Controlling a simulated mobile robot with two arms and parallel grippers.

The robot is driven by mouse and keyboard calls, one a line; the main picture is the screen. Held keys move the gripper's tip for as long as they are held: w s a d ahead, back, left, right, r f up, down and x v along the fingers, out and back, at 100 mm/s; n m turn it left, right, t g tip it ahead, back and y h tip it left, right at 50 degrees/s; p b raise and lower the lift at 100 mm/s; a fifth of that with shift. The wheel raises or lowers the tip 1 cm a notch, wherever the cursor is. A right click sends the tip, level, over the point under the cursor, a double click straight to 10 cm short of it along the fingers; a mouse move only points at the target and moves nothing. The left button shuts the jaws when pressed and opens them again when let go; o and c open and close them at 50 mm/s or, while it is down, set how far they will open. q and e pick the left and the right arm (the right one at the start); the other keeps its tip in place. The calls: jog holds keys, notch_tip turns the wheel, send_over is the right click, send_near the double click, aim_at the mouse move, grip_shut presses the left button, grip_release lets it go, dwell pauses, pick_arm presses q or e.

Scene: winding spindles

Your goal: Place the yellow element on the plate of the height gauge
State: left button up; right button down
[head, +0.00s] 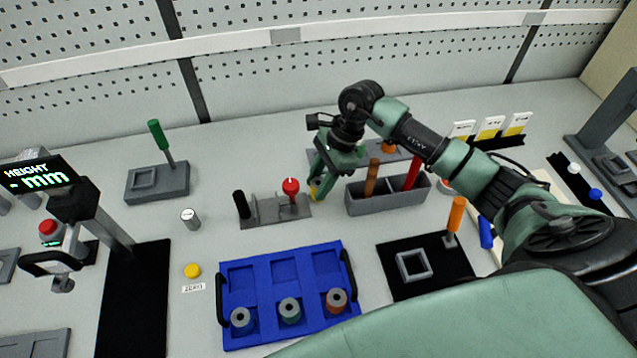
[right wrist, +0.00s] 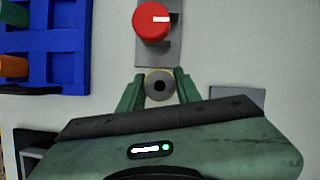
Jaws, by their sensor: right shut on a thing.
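My right gripper (head: 318,188) is shut on the yellow element (head: 315,183), a small grey spindle with a yellow band, just right of the red-knobbed fixture. The height gauge (head: 75,205) stands at the left, with a lit "HEIGHT mm" display, a slanted post and a red-topped head. Its black plate (head: 137,300) looks bare. My left gripper is not in view.
A blue tray (head: 270,338) with several wells holds three spindles in its front row. The red-knobbed fixture (head: 262,212) stands beside my gripper (right wrist: 160,55). A grey tool bin (head: 390,203) is to the right. A yellow button (head: 192,270) lies between tray and gauge.

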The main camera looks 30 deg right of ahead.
jog(key=shift+f, duration=0.8)
jog(key=c, duration=1)
grip_release()
